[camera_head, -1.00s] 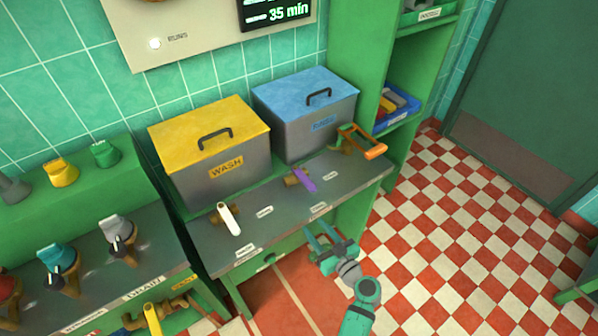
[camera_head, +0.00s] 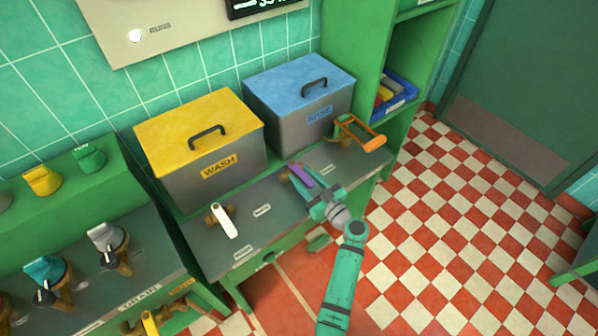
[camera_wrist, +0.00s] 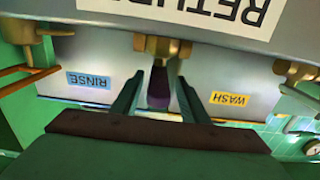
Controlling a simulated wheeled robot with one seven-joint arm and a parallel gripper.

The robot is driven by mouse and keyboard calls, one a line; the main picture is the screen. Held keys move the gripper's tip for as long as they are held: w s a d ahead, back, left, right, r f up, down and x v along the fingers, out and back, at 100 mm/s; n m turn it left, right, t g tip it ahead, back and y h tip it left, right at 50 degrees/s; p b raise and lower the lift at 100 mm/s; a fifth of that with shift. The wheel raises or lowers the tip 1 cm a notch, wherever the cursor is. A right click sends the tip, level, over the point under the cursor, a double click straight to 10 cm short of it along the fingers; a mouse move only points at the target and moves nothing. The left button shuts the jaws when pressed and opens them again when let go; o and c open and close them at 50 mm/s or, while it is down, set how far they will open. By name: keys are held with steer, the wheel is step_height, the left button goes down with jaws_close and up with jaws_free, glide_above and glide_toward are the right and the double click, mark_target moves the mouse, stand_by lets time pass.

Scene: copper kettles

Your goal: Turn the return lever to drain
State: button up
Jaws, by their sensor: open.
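The purple lever (camera_head: 301,174) sits on a brass valve on the grey counter, in front of the blue-lidded tank. In the wrist view the purple lever (camera_wrist: 158,88) hangs from its brass valve (camera_wrist: 162,47), beside a white plate (camera_wrist: 215,10) whose visible letters, upside down, begin RETU. My gripper (camera_head: 316,192) is at the lever's near end, over the counter. In the wrist view my gripper (camera_wrist: 157,92) is open, with one finger on each side of the lever. I cannot tell whether either finger touches it. A blue RINSE label (camera_wrist: 89,80) and a yellow WASH label (camera_wrist: 231,99) flank it.
A white lever (camera_head: 225,221) is to the left and an orange lever (camera_head: 368,138) to the right on the counter. The yellow WASH tank (camera_head: 200,180) and blue-lidded tank (camera_head: 297,125) stand behind. A shelf with a blue bin (camera_head: 400,88) is at right; checkered floor is clear.

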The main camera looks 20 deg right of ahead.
steer(key=shift+x, duration=1.4)
steer(key=shift+d, duration=0.15)
